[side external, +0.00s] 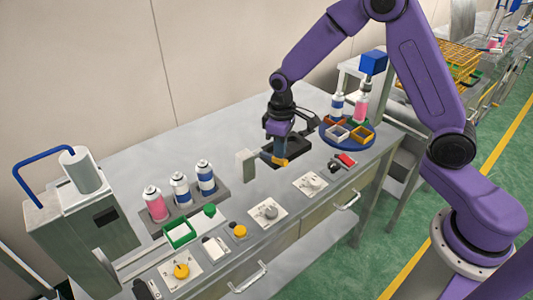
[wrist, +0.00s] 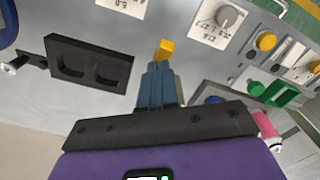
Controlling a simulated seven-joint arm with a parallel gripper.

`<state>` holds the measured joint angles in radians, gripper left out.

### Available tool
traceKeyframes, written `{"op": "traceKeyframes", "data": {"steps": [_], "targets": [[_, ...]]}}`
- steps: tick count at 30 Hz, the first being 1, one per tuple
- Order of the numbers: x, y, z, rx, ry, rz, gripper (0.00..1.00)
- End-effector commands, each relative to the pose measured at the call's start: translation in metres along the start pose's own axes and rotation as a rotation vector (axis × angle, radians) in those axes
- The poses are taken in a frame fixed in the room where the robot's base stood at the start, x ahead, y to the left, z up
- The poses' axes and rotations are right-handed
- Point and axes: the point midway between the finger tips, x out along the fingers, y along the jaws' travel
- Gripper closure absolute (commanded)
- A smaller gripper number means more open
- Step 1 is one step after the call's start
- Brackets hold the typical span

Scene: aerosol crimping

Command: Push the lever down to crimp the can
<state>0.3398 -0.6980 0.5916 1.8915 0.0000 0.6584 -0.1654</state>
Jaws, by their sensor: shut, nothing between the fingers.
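My gripper (side external: 277,150) points down over the middle of the bench, fingers shut and empty. In the wrist view, my fingertips (wrist: 162,68) are close to a small orange-yellow piece (wrist: 165,48), which also shows below the fingers in the side view (side external: 280,162). I cannot tell whether they touch or whether this piece is a lever end. A bent blue lever-like handle (side external: 40,155) rises from a grey machine (side external: 105,235) at the far left, well away from my gripper. Pink (side external: 155,206) and blue-and-white cans (side external: 205,178) stand upright in a grey rack; none is visibly under my fingers.
A black two-slot holder (wrist: 90,63) lies beside the fingers. An upright metal block (side external: 247,168) stands left of my gripper. A blue round tray (side external: 330,140) with bins and cans is at right. Knob panels (side external: 268,211) line the front edge. The bench behind the rack is clear.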

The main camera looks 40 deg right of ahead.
Motion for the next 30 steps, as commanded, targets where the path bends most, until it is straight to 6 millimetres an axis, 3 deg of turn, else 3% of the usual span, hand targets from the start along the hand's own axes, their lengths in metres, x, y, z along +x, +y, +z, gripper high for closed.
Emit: {"op": "traceKeyframes", "data": {"steps": [30], "targets": [[0.008, 0.0, -0.0001, 0.0, -0.001, 0.0, 1.0]]}}
